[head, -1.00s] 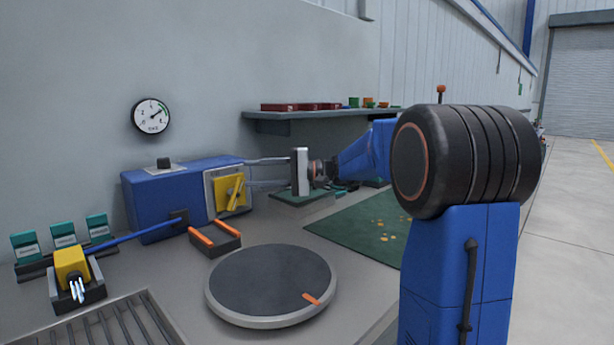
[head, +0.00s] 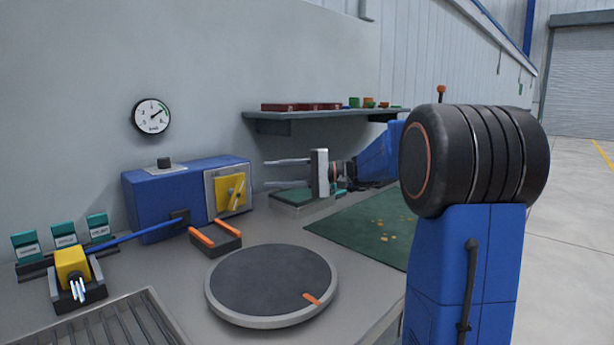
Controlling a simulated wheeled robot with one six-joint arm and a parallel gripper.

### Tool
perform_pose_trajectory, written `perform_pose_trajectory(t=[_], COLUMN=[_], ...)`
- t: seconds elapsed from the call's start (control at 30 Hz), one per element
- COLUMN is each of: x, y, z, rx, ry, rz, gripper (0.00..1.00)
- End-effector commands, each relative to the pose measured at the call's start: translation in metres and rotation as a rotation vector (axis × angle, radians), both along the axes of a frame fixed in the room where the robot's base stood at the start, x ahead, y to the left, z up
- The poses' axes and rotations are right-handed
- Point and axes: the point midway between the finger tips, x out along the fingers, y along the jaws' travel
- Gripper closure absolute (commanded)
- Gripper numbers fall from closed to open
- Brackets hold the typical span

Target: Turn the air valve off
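The fingertips are clear of the handle by a small gap. A round gauge (head: 151,117) hangs above the box, its needle pointing up and right.
A round turntable (head: 270,284) and a black block with orange bars (head: 214,240) stand in front of the box. A yellow tool piece (head: 72,266) and green cards (head: 65,243) are at left. A shelf (head: 320,115) runs above my gripper; a green mat (head: 365,225) lies right.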

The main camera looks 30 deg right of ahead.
Motion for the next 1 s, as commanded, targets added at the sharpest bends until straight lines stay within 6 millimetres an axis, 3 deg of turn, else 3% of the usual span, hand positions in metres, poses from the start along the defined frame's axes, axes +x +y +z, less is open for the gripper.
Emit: perform_pose_trajectory(t=[1.0], x=[-0.026], y=[-0.051], z=[0.000], rx=[0.000], ry=[0.000], rz=[-0.001], gripper=[0.64])
